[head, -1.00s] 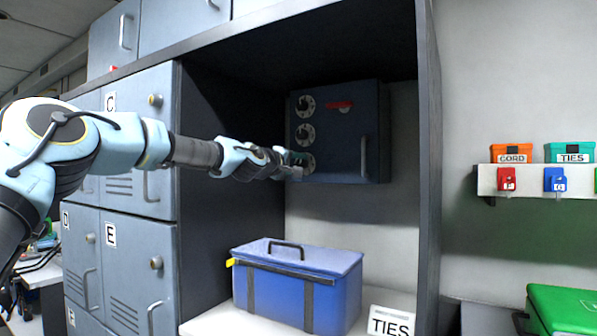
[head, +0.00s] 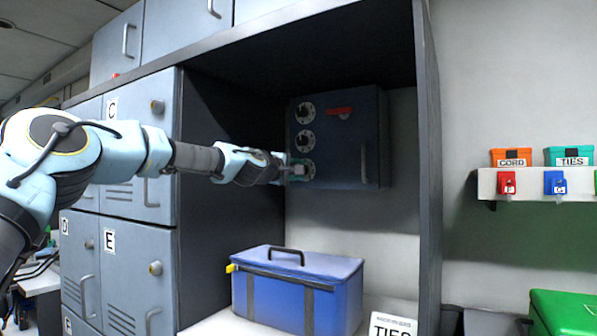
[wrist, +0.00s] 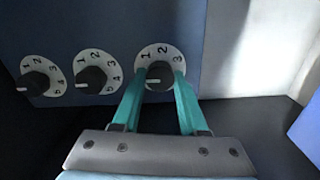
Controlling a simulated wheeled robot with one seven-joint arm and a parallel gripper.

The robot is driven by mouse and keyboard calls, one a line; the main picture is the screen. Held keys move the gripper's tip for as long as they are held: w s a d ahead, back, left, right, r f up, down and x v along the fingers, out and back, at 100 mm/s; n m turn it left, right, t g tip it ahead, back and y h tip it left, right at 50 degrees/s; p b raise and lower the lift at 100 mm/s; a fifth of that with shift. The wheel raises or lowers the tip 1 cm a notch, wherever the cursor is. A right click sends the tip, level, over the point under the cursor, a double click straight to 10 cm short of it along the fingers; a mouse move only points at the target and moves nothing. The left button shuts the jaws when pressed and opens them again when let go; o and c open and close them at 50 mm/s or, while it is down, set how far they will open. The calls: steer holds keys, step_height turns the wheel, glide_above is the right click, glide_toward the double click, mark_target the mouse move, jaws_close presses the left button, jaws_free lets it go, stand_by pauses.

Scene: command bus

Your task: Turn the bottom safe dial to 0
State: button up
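The safe (head: 345,150) is a dark blue box on the back wall of the open compartment, with three dials in a column. The bottom dial (wrist: 163,50) has a white face and a black knob. In the wrist view its 1, 2 and 3 show. My gripper (head: 299,171) reaches in from the left and partly covers this dial in the head view. In the wrist view my gripper (wrist: 161,78) has its teal fingers on both sides of the knob, and they appear to touch it. The white pointer faces left, partly hidden by a finger.
The top dial (head: 305,112) and middle dial (head: 306,140) are above, with a red piece (head: 339,111) beside the top one. The safe's handle (head: 364,163) is at its right. A blue toolbox (head: 330,268) stands below. Side walls bound the compartment.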

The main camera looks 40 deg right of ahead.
steer(key=o, duration=0.5)
steer(key=shift+c, duration=0.2)
steer(key=b+v, duration=0.5)
steer(key=v, duration=0.5)
steer(key=shift+a, duration=0.35)
